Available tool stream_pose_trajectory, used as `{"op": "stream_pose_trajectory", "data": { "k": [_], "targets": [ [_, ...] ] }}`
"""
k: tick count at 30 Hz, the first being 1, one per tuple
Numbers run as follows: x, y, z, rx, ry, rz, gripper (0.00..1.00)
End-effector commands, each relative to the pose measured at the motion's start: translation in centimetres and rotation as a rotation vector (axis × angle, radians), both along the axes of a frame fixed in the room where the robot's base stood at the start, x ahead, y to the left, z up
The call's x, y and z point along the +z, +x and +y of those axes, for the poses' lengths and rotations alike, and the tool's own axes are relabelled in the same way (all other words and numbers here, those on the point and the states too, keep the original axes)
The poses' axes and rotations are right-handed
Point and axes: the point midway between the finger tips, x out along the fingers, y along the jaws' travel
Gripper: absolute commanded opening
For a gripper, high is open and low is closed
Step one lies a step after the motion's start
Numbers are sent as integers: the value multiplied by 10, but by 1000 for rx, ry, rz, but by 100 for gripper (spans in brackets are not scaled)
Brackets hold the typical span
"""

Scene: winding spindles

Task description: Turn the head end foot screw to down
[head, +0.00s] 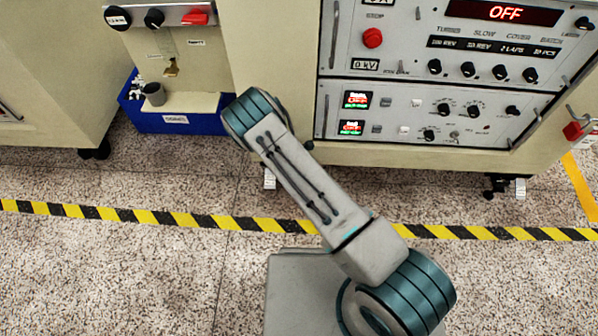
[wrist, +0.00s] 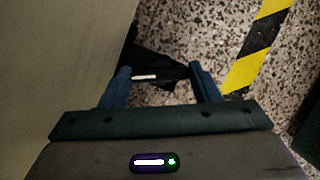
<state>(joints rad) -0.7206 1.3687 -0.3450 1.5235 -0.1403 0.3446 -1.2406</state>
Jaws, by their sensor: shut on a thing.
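My gripper (wrist: 160,70) shows in the wrist view, low beside a beige cabinet side. Its two blue fingers are shut on a dark thing with a pale strip (wrist: 145,77), which I take to be the foot screw. Its shape and height are too dark to read, and no label shows on it. In the head view my arm reaches toward the gap between the cabinets, and my gripper is hidden. A pale foot (head: 269,179) stands under the left of the control cabinet and another foot (head: 521,188) under its right. I cannot tell which is the head end one.
The control cabinet (head: 430,160) has an OFF display and knobs. Black casters (head: 95,153) sit under the cabinets. A yellow-black floor stripe (head: 120,215) crosses clear speckled floor.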

Motion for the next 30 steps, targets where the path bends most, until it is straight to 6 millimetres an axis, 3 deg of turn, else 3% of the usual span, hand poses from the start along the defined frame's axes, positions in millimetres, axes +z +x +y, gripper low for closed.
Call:
{"op": "stream_pose_trajectory", "data": {
  "k": [10, 11, 12, 13, 23, 30],
  "targets": [
    [0, 0, 2, -1, 2, 0, 34],
    [0, 0, 1, 0, 2, 0, 65],
    [0, 0, 1, 0, 2, 0, 76],
    [0, 0, 1, 0, 2, 0, 78],
    [4, 1, 1, -1, 2, -3, 78],
    [26, 1, 6, -5, 2, -4, 78]
  ]
}}
